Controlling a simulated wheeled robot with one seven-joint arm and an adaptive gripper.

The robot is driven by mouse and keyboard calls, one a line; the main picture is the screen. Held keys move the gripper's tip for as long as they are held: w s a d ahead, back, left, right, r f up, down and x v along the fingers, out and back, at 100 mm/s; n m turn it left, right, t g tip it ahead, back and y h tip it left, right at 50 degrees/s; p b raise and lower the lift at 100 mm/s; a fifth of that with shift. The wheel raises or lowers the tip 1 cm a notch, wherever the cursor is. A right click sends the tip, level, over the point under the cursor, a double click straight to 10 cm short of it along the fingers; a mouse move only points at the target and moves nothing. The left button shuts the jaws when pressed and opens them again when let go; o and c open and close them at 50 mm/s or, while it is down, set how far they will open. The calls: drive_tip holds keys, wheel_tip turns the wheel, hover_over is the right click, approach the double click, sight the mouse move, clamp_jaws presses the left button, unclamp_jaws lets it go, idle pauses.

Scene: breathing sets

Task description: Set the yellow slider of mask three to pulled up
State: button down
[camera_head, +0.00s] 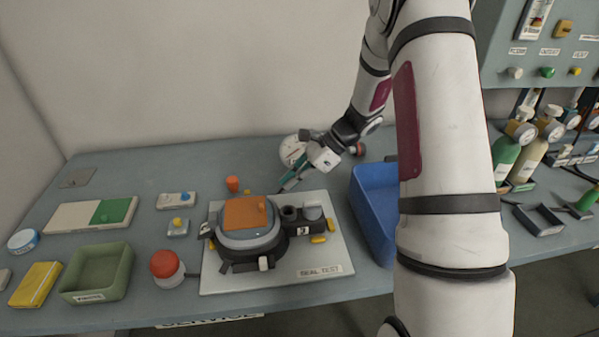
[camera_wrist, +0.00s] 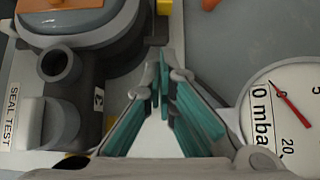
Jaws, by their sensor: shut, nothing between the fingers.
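Mask three is a black mask with a grey ring and an orange square top (camera_head: 245,213) on a light board marked SEAL TEST (camera_head: 225,284). A tag that seems to read 3 (camera_head: 305,230) is on its side block, also in the wrist view (camera_wrist: 98,98). Yellow pieces sit at its right (camera_head: 318,239) and behind it (camera_head: 248,191); one shows at the top of the wrist view (camera_wrist: 164,7). I cannot tell which is the slider or its setting. My gripper (camera_head: 283,187), with teal pads, is shut and empty by the board's back edge; it fills the wrist view's middle (camera_wrist: 163,78).
A round pressure gauge (camera_head: 293,151) stands behind my gripper, close on the right in the wrist view (camera_wrist: 285,108). A blue bin (camera_head: 374,209) is right of the board. An orange knob (camera_head: 232,183) stands behind the mask, a red button (camera_head: 165,263) left. The back left table is mostly clear.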

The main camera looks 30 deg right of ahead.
sight(247, 195)
drive_tip(key=x, duration=0.3)
drive_tip(key=shift+a+f, duration=0.25)
drive_tip(key=a, duration=0.1)
drive_tip(key=w+a, duration=0.1)
drive_tip(key=a, duration=0.1)
drive_tip(key=shift+a+f+p, duration=0.1)
drive_tip(key=shift+p, duration=0.25)
drive_tip(key=shift+w+a, duration=0.2)
drive_tip(key=shift+a, duration=0.25)
drive_tip(key=shift+w+a, duration=0.25)
drive_tip(key=shift+a, duration=0.75)
